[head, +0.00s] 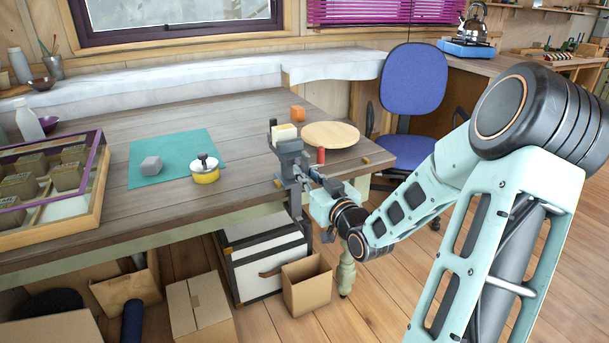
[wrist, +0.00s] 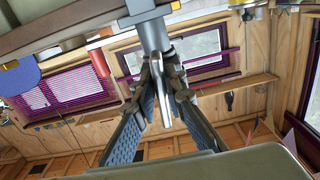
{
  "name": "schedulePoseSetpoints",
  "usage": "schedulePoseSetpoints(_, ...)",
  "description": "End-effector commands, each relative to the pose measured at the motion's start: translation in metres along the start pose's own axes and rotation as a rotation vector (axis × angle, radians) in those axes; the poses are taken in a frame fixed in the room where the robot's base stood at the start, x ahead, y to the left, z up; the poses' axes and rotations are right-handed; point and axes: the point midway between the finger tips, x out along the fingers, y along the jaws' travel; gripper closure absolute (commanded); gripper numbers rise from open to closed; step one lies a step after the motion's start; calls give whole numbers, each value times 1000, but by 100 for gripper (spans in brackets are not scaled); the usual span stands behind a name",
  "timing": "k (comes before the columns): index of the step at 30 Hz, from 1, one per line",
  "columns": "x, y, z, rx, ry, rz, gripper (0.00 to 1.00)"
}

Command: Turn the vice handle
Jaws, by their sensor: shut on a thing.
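The grey vice (head: 290,158) is fixed at the right end of the wooden workbench, with a pale block (head: 285,132) at its top. My gripper (head: 308,184) reaches it from the right, at the front of the vice below the bench top. In the wrist view, the metal vice handle (wrist: 143,92) hangs from the round screw (wrist: 155,35). My gripper's fingers (wrist: 162,80) are closed on the handle from both sides. In the head view the handle is mostly hidden by my gripper.
A red upright piece (head: 321,155) is close to the vice. Boxes (head: 306,285) stand below; a blue chair (head: 413,80) stands behind.

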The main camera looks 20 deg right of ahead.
Motion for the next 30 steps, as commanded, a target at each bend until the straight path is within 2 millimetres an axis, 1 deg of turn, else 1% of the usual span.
schedulePoseSetpoints(1,-1,0,3,-12,-5,-1,100)
schedulePoseSetpoints(30,0,2,3,-247,-4,-1,100)
